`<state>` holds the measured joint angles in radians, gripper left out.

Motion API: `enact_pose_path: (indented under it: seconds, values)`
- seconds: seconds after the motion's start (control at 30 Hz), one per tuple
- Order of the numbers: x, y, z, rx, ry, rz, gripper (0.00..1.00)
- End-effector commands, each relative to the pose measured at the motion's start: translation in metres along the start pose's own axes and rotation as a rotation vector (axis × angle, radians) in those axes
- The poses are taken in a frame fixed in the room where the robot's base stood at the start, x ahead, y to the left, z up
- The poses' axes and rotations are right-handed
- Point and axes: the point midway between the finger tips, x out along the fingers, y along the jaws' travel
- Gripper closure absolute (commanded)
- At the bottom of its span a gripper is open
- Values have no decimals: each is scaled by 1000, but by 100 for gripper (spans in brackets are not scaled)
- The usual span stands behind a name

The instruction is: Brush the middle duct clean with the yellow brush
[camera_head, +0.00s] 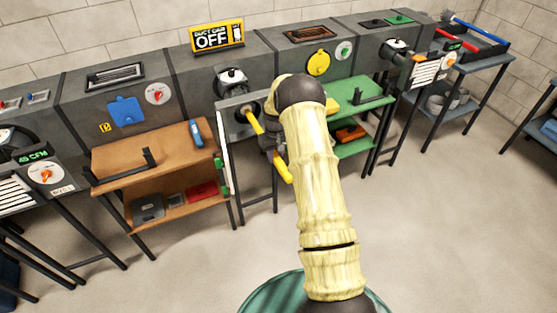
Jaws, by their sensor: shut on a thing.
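The yellow brush (285,172) shows as a yellow rod slanting from a round port in the grey middle duct (229,91) down to the right. Its upper end meets the port, and no bristles show; I cannot tell how far inside it goes. My gripper (271,142) is shut on the brush partway along the rod, in front of the duct. My pale arm hides part of the gripper and the duct's right side.
A brown shelf table (120,153) stands left of the port and a green one (359,97) right of it. A yellow "OFF" sign (217,38) stands above the duct. A blue-grey stand (484,62) holds a tray at the right. The floor in front is clear.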

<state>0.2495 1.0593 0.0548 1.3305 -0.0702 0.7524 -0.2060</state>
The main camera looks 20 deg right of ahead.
Motion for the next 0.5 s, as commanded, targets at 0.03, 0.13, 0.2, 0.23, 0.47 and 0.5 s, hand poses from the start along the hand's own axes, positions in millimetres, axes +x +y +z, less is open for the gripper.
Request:
enact_pose_path:
  seconds: [0.03,0.13,0.2,0.23,0.47,0.5]
  values:
    - [1,0,-4,0,1,0,100]
    - [1,-1,-12,-1,1,0,100]
    - [1,0,-18,-1,1,0,100]
    - [1,0,-21,-1,2,0,100]
    - [1,0,-39,0,1,0,100]
    - [1,0,-42,0,2,0,100]
